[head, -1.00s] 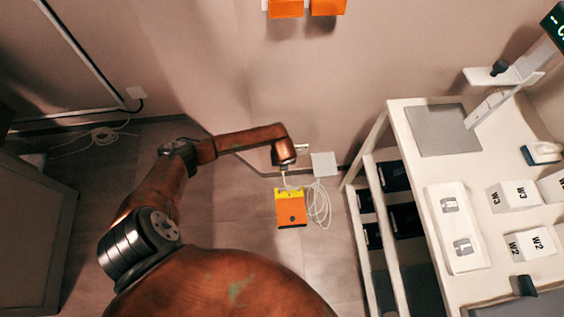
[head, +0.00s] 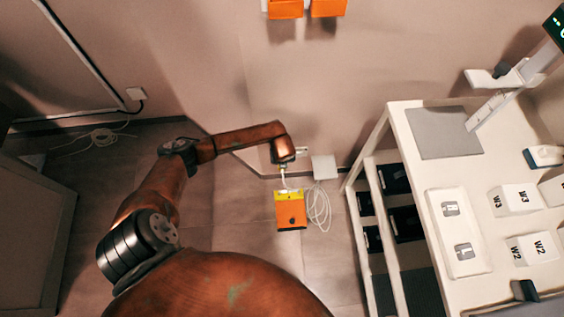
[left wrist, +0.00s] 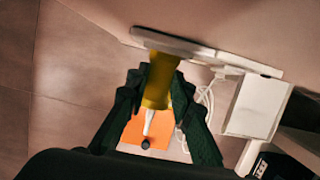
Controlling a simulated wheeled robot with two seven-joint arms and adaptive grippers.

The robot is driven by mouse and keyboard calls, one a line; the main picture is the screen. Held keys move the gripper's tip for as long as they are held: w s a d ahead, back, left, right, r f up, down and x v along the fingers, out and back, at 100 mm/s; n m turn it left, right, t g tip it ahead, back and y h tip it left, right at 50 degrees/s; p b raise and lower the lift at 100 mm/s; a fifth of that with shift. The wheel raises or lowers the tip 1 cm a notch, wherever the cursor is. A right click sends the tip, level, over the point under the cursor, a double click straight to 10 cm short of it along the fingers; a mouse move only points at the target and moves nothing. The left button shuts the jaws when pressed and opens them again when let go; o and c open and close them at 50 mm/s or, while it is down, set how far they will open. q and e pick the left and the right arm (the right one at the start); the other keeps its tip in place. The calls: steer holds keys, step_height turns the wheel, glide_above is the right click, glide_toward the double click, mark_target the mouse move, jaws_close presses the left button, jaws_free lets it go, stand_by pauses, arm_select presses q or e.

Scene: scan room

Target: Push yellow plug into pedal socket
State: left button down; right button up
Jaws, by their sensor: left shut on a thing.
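The yellow plug (left wrist: 158,82) is between the dark fingers of my left gripper (left wrist: 155,88), which is shut on it. Its far end meets or overlaps a pale plate (left wrist: 195,47) on the wall; I cannot tell whether it is inserted. The socket opening is hidden. A white cable hangs from the plug toward the orange pedal (left wrist: 157,130). In the head view my left gripper (head: 283,163) is low by the wall, just above the orange and yellow pedal (head: 291,212) on the floor. My right gripper is not in view.
A white box (head: 325,167) is beside the gripper at the wall, also in the wrist view (left wrist: 257,107). Loose white cable (head: 319,205) coils right of the pedal. A white table (head: 410,180) with shelves stands to the right. Floor left of the pedal is clear.

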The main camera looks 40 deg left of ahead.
arm_select(q)
steer(key=c, duration=1.6)
jaws_free()
steer(key=v, duration=1.2)
